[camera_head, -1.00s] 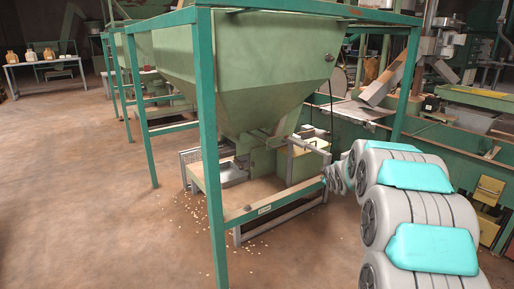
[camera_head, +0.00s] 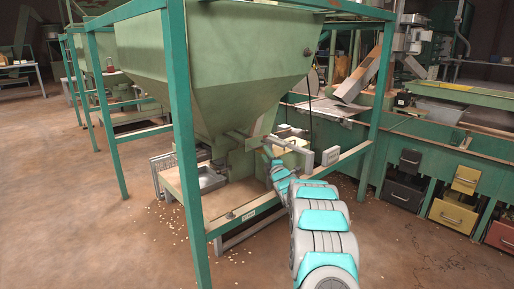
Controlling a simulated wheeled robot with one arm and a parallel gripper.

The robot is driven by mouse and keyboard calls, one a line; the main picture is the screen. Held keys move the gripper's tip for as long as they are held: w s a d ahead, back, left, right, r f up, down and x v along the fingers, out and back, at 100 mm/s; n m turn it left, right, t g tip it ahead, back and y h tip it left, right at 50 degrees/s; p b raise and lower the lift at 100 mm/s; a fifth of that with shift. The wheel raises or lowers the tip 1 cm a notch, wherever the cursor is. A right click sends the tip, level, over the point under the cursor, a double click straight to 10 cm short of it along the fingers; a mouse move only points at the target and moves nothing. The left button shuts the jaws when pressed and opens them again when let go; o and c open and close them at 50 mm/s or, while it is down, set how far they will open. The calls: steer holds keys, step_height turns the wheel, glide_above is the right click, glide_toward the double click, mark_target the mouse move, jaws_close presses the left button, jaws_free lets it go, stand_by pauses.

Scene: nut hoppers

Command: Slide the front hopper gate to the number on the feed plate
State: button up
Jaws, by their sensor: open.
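The front hopper (camera_head: 235,75) is a large green funnel in a teal frame. Under its outlet, a grey gate rod (camera_head: 297,147) runs out to the right and ends in a grey block (camera_head: 330,156). My arm reaches up from the bottom, and my gripper (camera_head: 268,153) is at its far end, just under the rod, open and small in view. I cannot tell whether it touches the rod. A small pale plate (camera_head: 248,214) sits on the frame's lower front beam; its writing is too small to read. Any gate scale is not readable.
A metal tray (camera_head: 211,181) stands on a wooden board below the outlet. Teal frame posts (camera_head: 187,150) stand close around the hopper. A green bench with coloured drawers (camera_head: 452,215) is at right.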

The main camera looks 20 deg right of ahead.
mark_target(261, 146)
steer(key=shift+w+d+r, duration=0.1)
steer(key=shift+w+r, duration=0.1)
steer(key=shift+w, duration=0.9)
steer(key=shift+w+r, duration=0.2)
steer(key=shift+w, duration=0.85)
steer(key=shift+w+d+r, duration=0.1)
steer(key=shift+w+r, duration=0.1)
steer(key=shift+w, duration=0.9)
jaws_close()
